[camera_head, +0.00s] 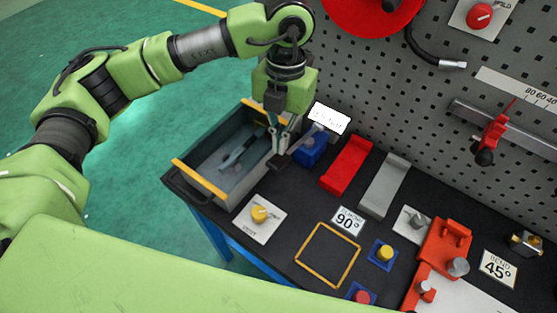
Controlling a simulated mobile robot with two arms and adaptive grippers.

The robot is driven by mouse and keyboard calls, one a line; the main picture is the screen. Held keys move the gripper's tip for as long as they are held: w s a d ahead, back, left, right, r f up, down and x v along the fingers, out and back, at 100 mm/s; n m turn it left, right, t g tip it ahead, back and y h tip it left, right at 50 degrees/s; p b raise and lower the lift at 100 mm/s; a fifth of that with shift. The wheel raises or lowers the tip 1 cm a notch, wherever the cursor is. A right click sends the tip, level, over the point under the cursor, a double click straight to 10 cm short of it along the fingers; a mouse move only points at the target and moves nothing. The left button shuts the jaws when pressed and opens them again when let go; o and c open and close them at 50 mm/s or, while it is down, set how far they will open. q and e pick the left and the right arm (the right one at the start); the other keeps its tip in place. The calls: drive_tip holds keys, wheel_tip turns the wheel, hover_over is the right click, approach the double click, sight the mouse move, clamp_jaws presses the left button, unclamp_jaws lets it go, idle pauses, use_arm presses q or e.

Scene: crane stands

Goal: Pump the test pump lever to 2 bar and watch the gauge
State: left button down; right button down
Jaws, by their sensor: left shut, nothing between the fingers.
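My left gripper (281,150) points down near the right wall of an open grey box, its fingers closed with nothing visible between them. A small blue unit (307,151) stands just right of it and looks like the test pump. A thin bar with a dark end piece (279,162) reaches from the unit to the fingertips; it looks like the lever. I cannot tell whether the fingers touch it. A white plate (330,117) behind the unit carries small unreadable marks, perhaps the gauge reading. No dial is clear. My right gripper is out of view.
Red (347,163) and grey (384,186) blocks stand to the right. A yellow-knob plate (259,217), yellow frame (328,254) and red fixture (446,247) sit nearer. A perforated panel (415,90) rises behind.

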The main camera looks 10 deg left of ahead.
use_arm(q)
drive_tip(key=shift+f, duration=0.65)
